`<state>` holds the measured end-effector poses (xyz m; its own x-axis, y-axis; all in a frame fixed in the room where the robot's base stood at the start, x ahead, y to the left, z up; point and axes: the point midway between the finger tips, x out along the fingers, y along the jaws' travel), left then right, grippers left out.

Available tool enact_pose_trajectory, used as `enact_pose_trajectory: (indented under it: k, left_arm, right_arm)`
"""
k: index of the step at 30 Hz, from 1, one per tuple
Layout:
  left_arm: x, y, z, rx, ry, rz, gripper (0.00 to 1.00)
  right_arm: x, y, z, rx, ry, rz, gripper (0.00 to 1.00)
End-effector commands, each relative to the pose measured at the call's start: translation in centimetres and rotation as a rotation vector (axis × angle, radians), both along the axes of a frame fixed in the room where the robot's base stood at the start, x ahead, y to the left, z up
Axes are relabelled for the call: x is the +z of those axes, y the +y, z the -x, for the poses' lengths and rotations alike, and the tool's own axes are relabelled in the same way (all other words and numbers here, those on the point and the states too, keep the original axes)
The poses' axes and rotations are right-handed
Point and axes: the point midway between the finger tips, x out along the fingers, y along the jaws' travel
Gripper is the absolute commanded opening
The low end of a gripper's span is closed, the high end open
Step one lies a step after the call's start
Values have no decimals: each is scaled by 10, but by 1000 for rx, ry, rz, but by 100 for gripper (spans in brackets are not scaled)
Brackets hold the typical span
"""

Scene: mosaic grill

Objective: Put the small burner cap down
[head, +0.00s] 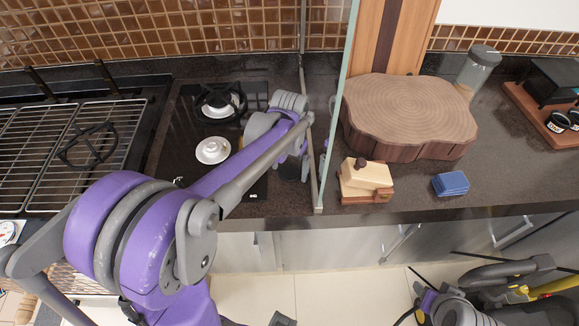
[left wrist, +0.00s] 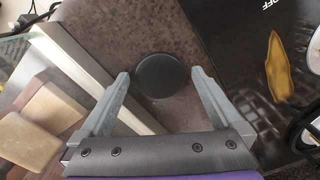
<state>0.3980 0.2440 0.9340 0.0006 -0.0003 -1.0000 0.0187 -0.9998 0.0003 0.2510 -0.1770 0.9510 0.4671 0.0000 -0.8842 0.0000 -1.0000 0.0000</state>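The small burner cap is a flat black disc (left wrist: 161,75) in the left wrist view, lying on the speckled dark counter beside the black glass hob. My left gripper (left wrist: 160,72) is open above it, one finger on each side, with a visible gap between each finger and the disc. In the head view my left arm reaches over the hob, and its gripper (head: 299,160) is at the hob's right end, mostly hidden by the arm. My right arm shows at the lower right; I cannot make out its fingers.
A glass panel (head: 339,110) with a metal frame stands just right of the gripper. Beyond it are a wood slab (head: 410,108), a small wooden box (head: 366,175) and blue sponges (head: 450,183). The hob (head: 178,150) has two white burners; a grill rack (head: 75,150) lies left.

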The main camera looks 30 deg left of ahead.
Motion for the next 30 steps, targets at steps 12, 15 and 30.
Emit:
enact_pose_trajectory:
  k: [12, 15, 30]
  left_arm:
    - [30, 0, 0, 0, -1, 0, 100]
    - [53, 0, 0, 0, -1, 0, 100]
    - [123, -2, 3, -1, -9, -1, 100]
  right_arm:
    - [7, 0, -3, 0, -5, 0, 50]
    - [10, 0, -4, 0, -7, 0, 50]
    - [16, 0, -7, 0, -13, 0, 50]
